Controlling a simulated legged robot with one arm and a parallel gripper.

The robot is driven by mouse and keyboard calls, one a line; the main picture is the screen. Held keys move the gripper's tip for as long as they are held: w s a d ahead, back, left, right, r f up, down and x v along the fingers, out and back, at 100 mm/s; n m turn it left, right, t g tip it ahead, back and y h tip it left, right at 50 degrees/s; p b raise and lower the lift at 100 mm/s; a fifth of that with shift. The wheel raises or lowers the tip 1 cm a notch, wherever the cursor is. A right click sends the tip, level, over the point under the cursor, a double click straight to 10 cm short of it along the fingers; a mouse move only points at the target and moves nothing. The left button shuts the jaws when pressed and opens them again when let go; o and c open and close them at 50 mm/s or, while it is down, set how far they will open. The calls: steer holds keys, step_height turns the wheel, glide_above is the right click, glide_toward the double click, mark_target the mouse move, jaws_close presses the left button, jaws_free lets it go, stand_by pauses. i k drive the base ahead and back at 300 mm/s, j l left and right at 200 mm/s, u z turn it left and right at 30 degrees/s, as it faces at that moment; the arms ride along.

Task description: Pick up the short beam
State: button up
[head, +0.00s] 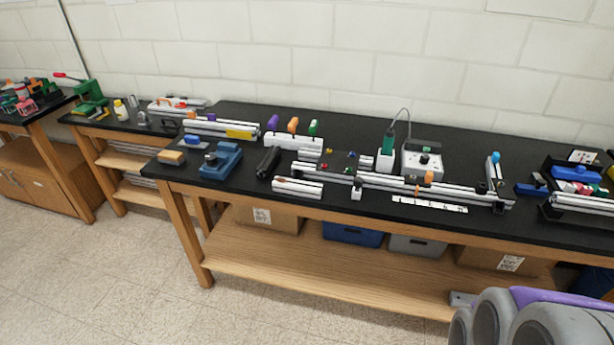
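A short silver beam (298,188) lies near the front edge of the black-topped workbench (400,218), left of the middle of the head view. It lies roughly along the edge, with its near end face at the right. Longer silver beams (420,188) form part of a frame just to its right. My gripper cannot be made out in this view; only grey rounded parts of my own body with a purple piece show at the bottom right, well away from the beam.
A black clamp-like tool (268,162) and a blue vise (221,160) lie left of the short beam. A white holder (294,142) with coloured handles stands behind. The floor in front is clear.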

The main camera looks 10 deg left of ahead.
mark_target(283, 184)
steer(key=i+j+z, duration=0.25)
steer(key=j, duration=0.25)
steer(key=i+j+z, duration=0.1)
steer(key=j+z, duration=0.2)
steer(key=j, duration=0.2)
steer(key=i+j+z, duration=0.1)
steer(key=j+z, duration=0.15)
steer(key=j, duration=0.3)
steer(key=j+z, duration=0.25)
steer(key=j, duration=0.35)
